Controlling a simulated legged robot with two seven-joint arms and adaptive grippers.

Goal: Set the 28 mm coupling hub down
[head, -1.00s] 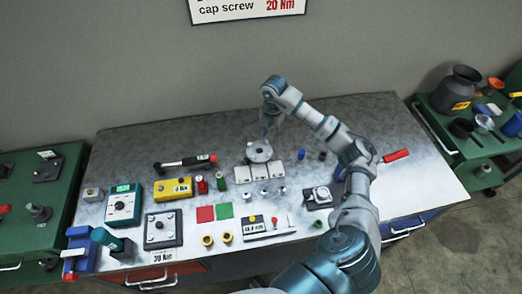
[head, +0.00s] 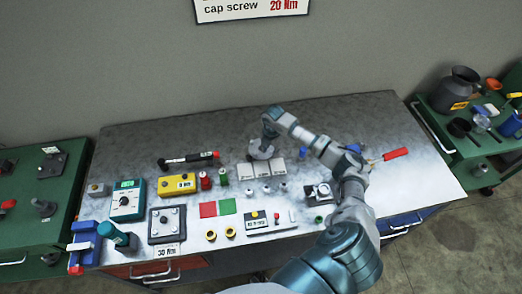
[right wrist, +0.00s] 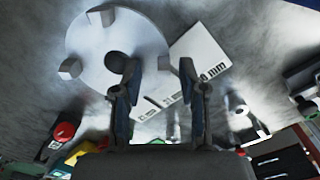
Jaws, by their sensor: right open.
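My right gripper (head: 262,146) is low over the round grey plate at the back middle of the bench. In the right wrist view its two fingers (right wrist: 158,70) are apart, with nothing seen between them. The round plate (right wrist: 90,62) has raised blocks and a dark round spot at its middle, near the left finger. Three white cards (head: 275,170) lie in front of the plate; one card (right wrist: 197,52) shows "mm" text beside it. Small metal cylinders (head: 266,188) stand in front of the cards. I cannot tell which one is the 28 mm coupling hub. My left gripper is out of view.
A dark fixture (head: 318,193) and a red-handled tool (head: 395,154) are at right. The bench's back left is bare.

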